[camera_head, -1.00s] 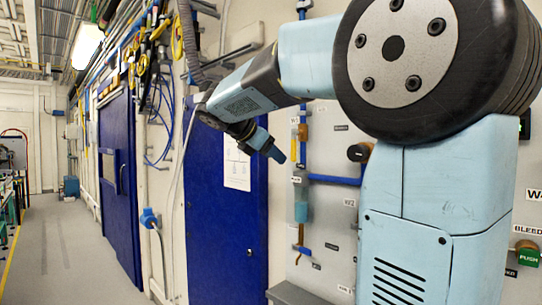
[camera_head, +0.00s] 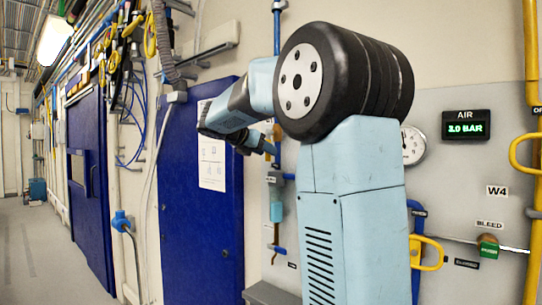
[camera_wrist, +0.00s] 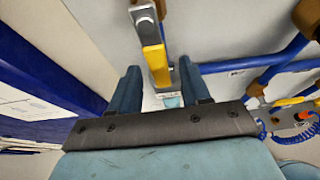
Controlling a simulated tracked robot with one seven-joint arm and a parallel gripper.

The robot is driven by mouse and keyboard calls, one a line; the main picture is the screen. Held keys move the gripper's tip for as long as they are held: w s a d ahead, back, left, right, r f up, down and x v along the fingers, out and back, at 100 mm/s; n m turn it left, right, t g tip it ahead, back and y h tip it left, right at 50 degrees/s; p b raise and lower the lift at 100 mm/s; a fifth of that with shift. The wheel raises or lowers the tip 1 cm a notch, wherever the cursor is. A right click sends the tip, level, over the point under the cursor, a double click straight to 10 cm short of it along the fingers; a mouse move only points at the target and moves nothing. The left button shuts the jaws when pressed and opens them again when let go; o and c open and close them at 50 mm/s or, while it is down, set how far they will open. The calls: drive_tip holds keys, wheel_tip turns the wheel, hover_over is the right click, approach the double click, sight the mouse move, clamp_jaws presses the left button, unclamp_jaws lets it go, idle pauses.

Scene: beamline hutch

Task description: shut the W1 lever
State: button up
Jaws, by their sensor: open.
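In the wrist view, a yellow lever (camera_wrist: 156,62) with a grey metal end (camera_wrist: 146,22) lies between the two blue fingers of my gripper (camera_wrist: 158,66). The fingers are apart on either side of it, with gaps visible. I take it for the W1 lever, but no readable W1 label shows. In the head view, my gripper (camera_head: 262,147) is at the left of the pipe panel, in front of a thin vertical pipe with an orange fitting (camera_head: 277,131). My arm hides much of the panel there.
Blue pipes (camera_wrist: 285,58) cross the right of the wrist view, with another yellow lever (camera_wrist: 290,101) below. In the head view, a blue door (camera_head: 210,240) stands left. The right panel holds an AIR display (camera_head: 466,125), a gauge (camera_head: 413,145), yellow pipework (camera_head: 531,60) and a yellow handle (camera_head: 428,252).

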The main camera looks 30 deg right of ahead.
drive_tip(key=shift+x, duration=2.05)
clamp_jaws()
